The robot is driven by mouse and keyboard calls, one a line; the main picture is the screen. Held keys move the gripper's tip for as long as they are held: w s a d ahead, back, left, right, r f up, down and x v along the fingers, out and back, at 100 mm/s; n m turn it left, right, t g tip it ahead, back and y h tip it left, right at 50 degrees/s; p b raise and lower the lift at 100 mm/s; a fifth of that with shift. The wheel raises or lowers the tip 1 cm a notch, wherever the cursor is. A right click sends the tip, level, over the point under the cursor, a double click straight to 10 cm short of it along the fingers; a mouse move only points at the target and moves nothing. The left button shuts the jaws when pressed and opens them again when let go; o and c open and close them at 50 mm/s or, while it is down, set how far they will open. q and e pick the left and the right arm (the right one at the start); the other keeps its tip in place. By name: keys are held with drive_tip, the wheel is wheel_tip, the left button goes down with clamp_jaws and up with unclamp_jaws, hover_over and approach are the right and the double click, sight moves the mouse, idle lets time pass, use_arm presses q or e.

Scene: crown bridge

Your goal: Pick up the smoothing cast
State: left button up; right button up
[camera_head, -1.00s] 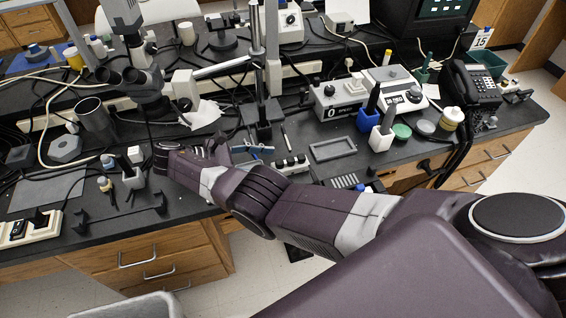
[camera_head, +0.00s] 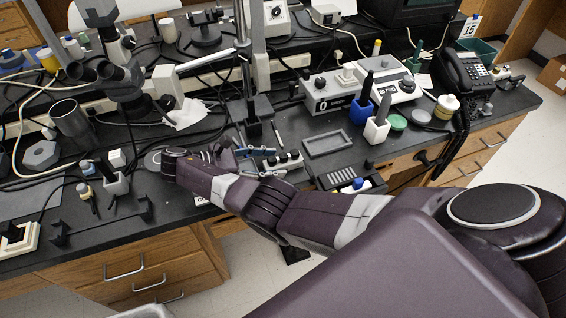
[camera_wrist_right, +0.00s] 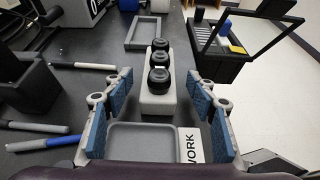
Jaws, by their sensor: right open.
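My right gripper (camera_head: 262,163) is open and low over the bench, and its blue-padded fingers (camera_wrist_right: 160,92) show in the wrist view. A grey block (camera_head: 285,160) with three round black-topped pieces in a row lies just ahead of it. In the wrist view the block (camera_wrist_right: 157,103) is centred, its near end between the fingertips and apart from both pads. A shallow grey square tray (camera_wrist_right: 145,140) beside a white card reading WORK (camera_wrist_right: 190,145) lies nearer the wrist, between the fingers. I cannot tell which piece is the smoothing cast. My left gripper is not in view.
An empty grey rectangular tray (camera_head: 328,143) lies beyond the block. A black slotted rack (camera_head: 350,172) stands right of it. Pens (camera_wrist_right: 85,65) lie left of the gripper, beside a dark block (camera_wrist_right: 25,80). White and blue holders (camera_head: 377,130) stand farther back.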

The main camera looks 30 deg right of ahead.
sight(281, 162)
drive_tip(key=x, duration=0.3)
drive_tip(key=shift+d, duration=0.15)
drive_tip(key=shift+c, duration=0.4)
drive_tip(key=shift+w, duration=0.1)
clamp_jaws()
